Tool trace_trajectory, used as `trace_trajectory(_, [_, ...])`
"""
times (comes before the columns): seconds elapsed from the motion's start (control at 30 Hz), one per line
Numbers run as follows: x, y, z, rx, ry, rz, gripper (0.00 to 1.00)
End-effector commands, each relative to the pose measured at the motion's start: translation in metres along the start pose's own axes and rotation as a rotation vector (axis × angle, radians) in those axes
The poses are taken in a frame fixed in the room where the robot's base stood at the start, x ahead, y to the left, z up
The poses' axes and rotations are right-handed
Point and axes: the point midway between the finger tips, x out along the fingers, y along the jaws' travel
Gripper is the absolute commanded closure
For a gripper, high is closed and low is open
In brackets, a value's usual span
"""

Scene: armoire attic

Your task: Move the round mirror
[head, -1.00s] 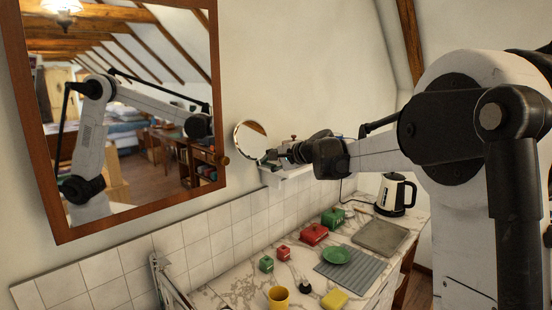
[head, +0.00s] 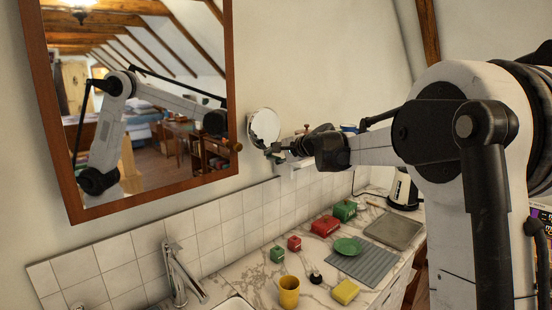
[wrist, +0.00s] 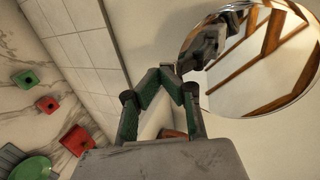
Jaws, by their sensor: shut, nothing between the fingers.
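The round mirror (head: 265,126) has a thin bright rim and stands out by the wall, right of the big framed mirror. In the wrist view the round mirror (wrist: 262,60) fills the upper right and reflects beams and a dark part of my arm. My gripper (head: 275,150) is at its lower edge in the head view. In the wrist view my gripper (wrist: 174,76) is shut and empty, its fingertips meeting just left of the mirror's rim. I cannot tell whether they touch it. The mirror's mount is mostly hidden.
The framed mirror (head: 58,130) hangs at the left. A small white shelf (head: 292,172) is under my gripper. Below, the counter holds a yellow mug (head: 289,291), a sponge (head: 346,291), a green plate (head: 347,246), red and green boxes, a kettle (head: 403,190) and a tap (head: 178,272).

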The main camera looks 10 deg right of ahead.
Motion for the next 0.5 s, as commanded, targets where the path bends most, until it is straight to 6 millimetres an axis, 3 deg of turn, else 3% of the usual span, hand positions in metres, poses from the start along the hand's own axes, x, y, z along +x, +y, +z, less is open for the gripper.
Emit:
trace_trajectory(0.1, [0.0069, 0.0015, 0.0002, 0.000, -0.001, 0.000, 1.00])
trace_trajectory(0.5, [0.0022, 0.0017, 0.0001, 0.000, 0.000, 0.000, 1.00])
